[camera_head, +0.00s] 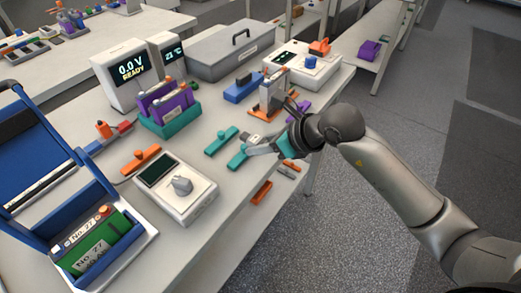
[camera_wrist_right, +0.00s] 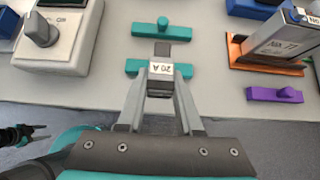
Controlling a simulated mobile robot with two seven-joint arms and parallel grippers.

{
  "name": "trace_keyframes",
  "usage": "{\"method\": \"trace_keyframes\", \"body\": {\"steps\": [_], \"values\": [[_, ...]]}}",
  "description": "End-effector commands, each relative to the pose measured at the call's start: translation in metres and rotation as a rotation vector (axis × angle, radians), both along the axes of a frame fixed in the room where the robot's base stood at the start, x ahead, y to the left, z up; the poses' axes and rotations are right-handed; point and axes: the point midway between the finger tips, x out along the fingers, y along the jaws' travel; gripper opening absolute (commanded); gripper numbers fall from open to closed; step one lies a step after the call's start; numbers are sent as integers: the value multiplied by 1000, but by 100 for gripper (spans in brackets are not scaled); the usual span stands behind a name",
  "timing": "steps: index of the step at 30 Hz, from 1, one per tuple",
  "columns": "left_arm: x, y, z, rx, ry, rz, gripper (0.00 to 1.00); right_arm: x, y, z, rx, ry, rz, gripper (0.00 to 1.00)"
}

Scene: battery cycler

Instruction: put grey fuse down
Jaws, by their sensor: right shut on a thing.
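The grey fuse (camera_wrist_right: 160,70) has a white label reading "20 A", upside down in the right wrist view. My right gripper (camera_wrist_right: 161,76) is shut on it, one finger on each side. The fuse is over a teal piece (camera_wrist_right: 132,67) that shows on both sides of it; I cannot tell whether they touch. In the head view my right gripper (camera_head: 250,144) is at the table's right edge, and the fuse is small there. A second teal piece (camera_wrist_right: 145,30) with a knob lies just beyond.
A white box with a grey knob (camera_head: 182,186) stands left of the gripper. A purple piece (camera_wrist_right: 274,95) and an orange stand (camera_wrist_right: 236,53) holding a grey block (camera_wrist_right: 282,43) are to the right in the wrist view. The table's front edge is close.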

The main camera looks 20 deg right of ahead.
Motion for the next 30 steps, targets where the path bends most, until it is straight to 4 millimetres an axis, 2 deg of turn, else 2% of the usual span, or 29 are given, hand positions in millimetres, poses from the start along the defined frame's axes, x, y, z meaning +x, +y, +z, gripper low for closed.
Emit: {"method": "trace_keyframes", "body": {"steps": [1,3,11,20,21,28,30], "values": [[0,0,-3,0,1,0,50,-1,0,-10,2,4,-1,3],[0,0,-4,0,1,0,50,-1,0,-17,1,2,0,3],[-1,1,-4,0,1,0,50,0,0,-16,0,-1,1,3],[-1,1,-12,1,1,0,50,0,0,-26,0,-1,1,3],[-1,1,-11,1,1,0,50,0,0,-25,-1,0,1,38],[-1,1,-10,1,1,0,50,0,0,-25,-1,0,1,64],[-1,1,-10,1,1,0,50,0,0,-25,-1,0,1,65]]}}
